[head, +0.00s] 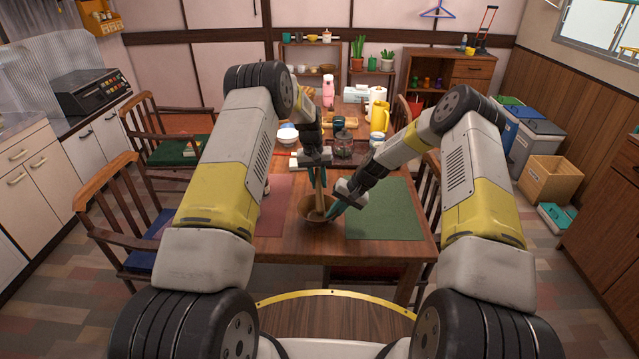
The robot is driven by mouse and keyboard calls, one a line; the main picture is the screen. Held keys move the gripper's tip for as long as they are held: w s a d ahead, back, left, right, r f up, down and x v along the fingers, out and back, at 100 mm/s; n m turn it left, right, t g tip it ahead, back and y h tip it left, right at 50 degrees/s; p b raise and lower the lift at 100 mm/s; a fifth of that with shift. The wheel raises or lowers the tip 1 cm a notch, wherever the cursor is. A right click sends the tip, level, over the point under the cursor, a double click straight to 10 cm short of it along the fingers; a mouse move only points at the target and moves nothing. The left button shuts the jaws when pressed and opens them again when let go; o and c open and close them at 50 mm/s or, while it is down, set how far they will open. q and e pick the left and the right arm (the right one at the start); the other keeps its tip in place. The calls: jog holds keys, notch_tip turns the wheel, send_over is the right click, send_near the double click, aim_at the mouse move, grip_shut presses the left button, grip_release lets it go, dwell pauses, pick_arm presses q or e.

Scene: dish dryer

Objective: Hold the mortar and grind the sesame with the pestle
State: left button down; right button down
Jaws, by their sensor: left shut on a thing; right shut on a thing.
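A brown mortar (313,216) stands on the wooden table between a red mat and a green mat. A light wooden pestle (319,188) stands nearly upright with its lower end inside the mortar. My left gripper (319,166) is above the mortar, shut on the upper part of the pestle. My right gripper (335,209) is at the right side of the mortar, shut on its rim. The inside of the mortar is too small to make out, so I cannot see any sesame.
The green mat (385,210) lies to the right and the red mat (274,200) to the left, partly behind my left arm. A white bowl (287,137), a glass jar (343,142) and a yellow pot (379,116) stand farther back. Chairs surround the table (300,243).

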pick_arm(q)
jog(key=shift+r, duration=0.15)
jog(key=shift+r, duration=4.15)
pick_arm(e)
jog(key=c, duration=1.5)
grip_release()
